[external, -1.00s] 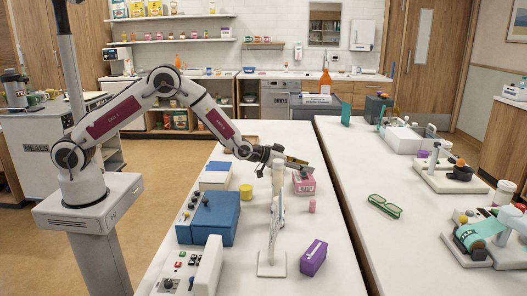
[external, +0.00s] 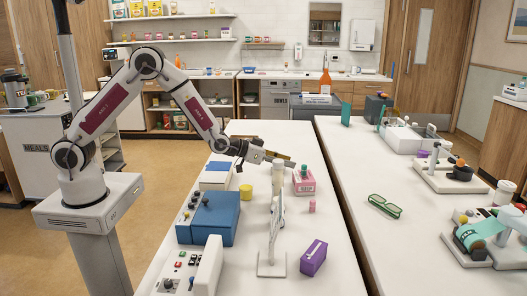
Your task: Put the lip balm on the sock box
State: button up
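A pink box (external: 303,187) with a dark-lettered label, which looks like the sock box, stands on the near white table. A small pink cylinder (external: 312,206) stands on the table just in front of the box.
A yellow cylinder (external: 246,191), a blue box (external: 215,214) and a purple box (external: 313,258) stand nearby. The table's far end is clear.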

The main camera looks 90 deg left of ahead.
jog(key=shift+v, duration=1.8)
jog(key=s+d+r+m+g+h, duration=0.2)
jog(key=s+d+r+g+h, duration=0.1)
jog(key=s+d+r, duration=1.2)
jog(key=s+d+m+g+h, duration=0.1)
jog(key=s+d+g, duration=0.2)
jog(key=s, duration=2.7)
jog(key=shift+d+f+m+g, duration=0.25)
jog(key=shift+m+g, duration=0.15)
jog(key=shift+g, duration=0.1)
